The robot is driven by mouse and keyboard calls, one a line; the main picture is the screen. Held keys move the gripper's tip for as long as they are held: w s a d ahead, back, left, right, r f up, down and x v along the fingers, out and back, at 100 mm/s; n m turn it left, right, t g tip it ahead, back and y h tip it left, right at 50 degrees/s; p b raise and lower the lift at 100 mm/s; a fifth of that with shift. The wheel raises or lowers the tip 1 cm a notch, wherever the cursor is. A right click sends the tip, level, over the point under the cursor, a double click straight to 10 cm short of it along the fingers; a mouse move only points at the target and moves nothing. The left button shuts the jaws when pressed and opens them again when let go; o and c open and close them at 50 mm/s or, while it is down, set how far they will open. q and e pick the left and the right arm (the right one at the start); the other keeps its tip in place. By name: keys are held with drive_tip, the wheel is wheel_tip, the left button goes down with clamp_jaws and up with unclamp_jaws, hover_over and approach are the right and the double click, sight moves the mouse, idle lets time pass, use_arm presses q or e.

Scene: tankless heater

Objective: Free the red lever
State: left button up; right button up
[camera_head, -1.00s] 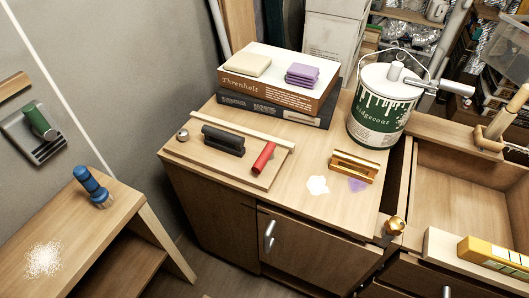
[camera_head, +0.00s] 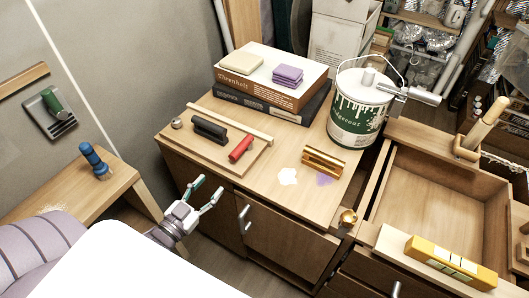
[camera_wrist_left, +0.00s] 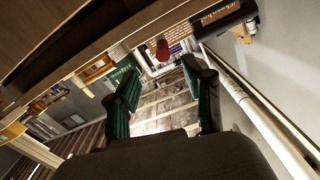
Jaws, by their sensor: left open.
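The red lever (camera_head: 241,148) lies on a wooden board (camera_head: 204,149) on top of the cabinet. A black block-shaped handle (camera_head: 210,128) is beside it on the left, and a pale wooden strip (camera_head: 229,124) runs behind both. My left gripper (camera_head: 208,188) is open and empty in front of the cabinet, apart from the lever. In the left wrist view its two fingers (camera_wrist_left: 155,85) are spread. The red lever's end (camera_wrist_left: 162,47) shows beyond them, with the black handle (camera_wrist_left: 222,20) at the upper right. My right gripper is not in view.
Books (camera_head: 268,88) with a sponge and purple cloth stand behind the board. A paint can (camera_head: 355,110) and a brass-coloured handle (camera_head: 323,161) are to the right. An open drawer (camera_head: 430,200) is at the right, and a low bench (camera_head: 110,190) with a blue-handled brush at the left.

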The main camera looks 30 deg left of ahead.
use_arm(q)
drive_tip(key=r, duration=0.1)
approach(237, 152)
drive_tip(key=w+f, duration=0.1)
drive_tip(key=w, duration=0.4)
drive_tip(key=w+p, duration=0.1)
drive_tip(key=w, duration=0.5)
drive_tip(key=shift+f+p, duration=0.25)
drive_tip(key=shift+p, duration=0.15)
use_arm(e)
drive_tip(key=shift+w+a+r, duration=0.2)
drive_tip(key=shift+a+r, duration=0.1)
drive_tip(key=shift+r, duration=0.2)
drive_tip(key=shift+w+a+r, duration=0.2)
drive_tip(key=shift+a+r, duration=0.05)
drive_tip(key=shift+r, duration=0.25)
use_arm(q)
clamp_jaws()
